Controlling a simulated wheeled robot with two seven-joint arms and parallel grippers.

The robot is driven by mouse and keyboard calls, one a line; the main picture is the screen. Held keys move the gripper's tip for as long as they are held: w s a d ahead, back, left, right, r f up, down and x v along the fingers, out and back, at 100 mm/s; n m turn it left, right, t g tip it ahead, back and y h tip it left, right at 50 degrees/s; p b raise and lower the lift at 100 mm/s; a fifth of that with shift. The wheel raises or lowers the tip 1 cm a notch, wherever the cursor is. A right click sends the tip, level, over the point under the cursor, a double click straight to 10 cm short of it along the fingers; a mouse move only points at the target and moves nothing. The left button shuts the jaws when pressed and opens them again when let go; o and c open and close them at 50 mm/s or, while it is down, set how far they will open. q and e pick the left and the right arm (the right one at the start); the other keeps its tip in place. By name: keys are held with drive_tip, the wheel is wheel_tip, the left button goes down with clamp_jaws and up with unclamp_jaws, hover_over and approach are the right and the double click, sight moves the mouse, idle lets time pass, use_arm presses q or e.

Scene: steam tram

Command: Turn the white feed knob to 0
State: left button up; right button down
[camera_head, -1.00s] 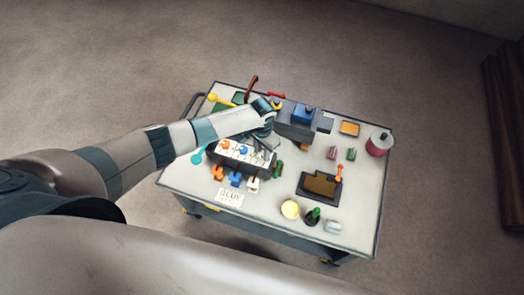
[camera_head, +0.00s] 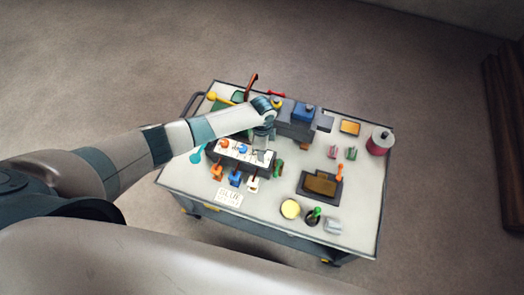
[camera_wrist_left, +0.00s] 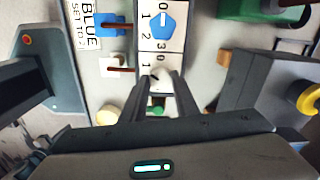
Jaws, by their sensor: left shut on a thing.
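The white feed knob (camera_wrist_left: 160,76) sits on a pale dial panel (camera_head: 229,149) with black numbers. In the left wrist view a 0, a 3 and a 1 show around it. My left gripper (camera_wrist_left: 155,80) is shut on the white knob, one finger on each side. The fingers hide much of the knob, so I cannot tell where it points. In the head view my left gripper (camera_head: 261,155) stands over the right end of the panel. My right gripper is not in view.
The blue knob (camera_wrist_left: 160,20) is beside the white one. Blue (camera_head: 235,179), white (camera_head: 252,184) and orange (camera_head: 217,173) levers stand along the panel's near side. A card (camera_head: 229,197) lies before them. A dark tray (camera_head: 305,190) is to the right; a grey machine (camera_head: 291,129) stands behind.

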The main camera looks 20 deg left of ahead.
use_arm(q)
drive_tip(key=m+b, duration=0.1)
drive_tip(key=m, duration=0.5)
drive_tip(key=shift+b, duration=0.4)
drive_tip(key=m+b, duration=0.1)
drive_tip(key=m, duration=0.4)
drive_tip(key=shift+m+b, duration=0.3)
drive_tip(key=shift+b, duration=0.05)
drive_tip(key=o, duration=1.1)
drive_tip(key=shift+c, duration=0.2)
drive_tip(key=shift+r, duration=0.15)
wheel_tip(320, 180, up, 17)
drive_tip(key=b, duration=0.3)
drive_tip(key=shift+s, duration=0.1)
